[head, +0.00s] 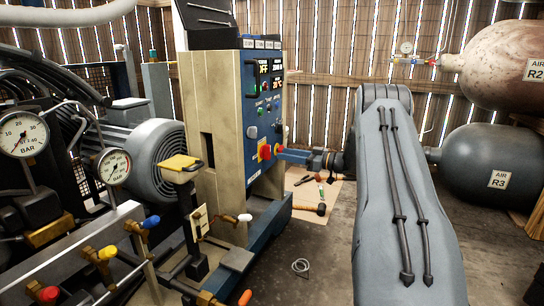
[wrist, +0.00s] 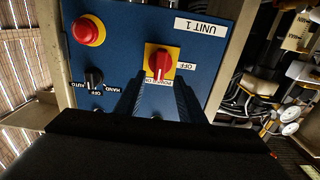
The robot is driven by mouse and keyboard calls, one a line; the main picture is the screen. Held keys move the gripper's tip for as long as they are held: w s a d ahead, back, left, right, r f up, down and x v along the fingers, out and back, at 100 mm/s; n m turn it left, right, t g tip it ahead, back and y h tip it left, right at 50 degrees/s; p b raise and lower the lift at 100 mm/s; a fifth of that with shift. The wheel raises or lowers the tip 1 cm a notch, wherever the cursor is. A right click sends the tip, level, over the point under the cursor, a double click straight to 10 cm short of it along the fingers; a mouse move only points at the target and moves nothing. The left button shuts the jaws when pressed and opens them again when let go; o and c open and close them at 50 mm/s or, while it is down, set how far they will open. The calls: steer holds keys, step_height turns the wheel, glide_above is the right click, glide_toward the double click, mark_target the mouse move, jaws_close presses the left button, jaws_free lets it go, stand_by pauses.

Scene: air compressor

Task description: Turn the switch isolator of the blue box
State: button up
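The blue box (head: 252,135) is mounted on a beige cabinet in the head view. Its switch isolator (head: 264,152) is a red knob on a yellow plate, low on the panel. In the wrist view the isolator (wrist: 159,63) shows close up, between an OFF label and a POWER ON label. My gripper (wrist: 156,92) is open and empty. Its two dark fingers are spread on either side below the red knob, pointing at the panel. I cannot tell whether they touch the plate. In the head view my gripper (head: 284,154) reaches the panel from the right.
A red push button (wrist: 88,30) and a black HAND/OFF/AUTO selector (wrist: 94,77) sit left of the isolator in the wrist view. Gauges (head: 23,134), valves and a motor (head: 160,155) crowd the left. Tools lie on a floor mat (head: 300,190). Air tanks (head: 485,165) stand right.

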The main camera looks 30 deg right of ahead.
mark_target(270, 151)
steer(key=b+x, duration=0.2)
steer(key=x, duration=0.4)
steer(key=shift+w+a, duration=0.15)
steer(key=shift+w, duration=0.1)
jaws_close()
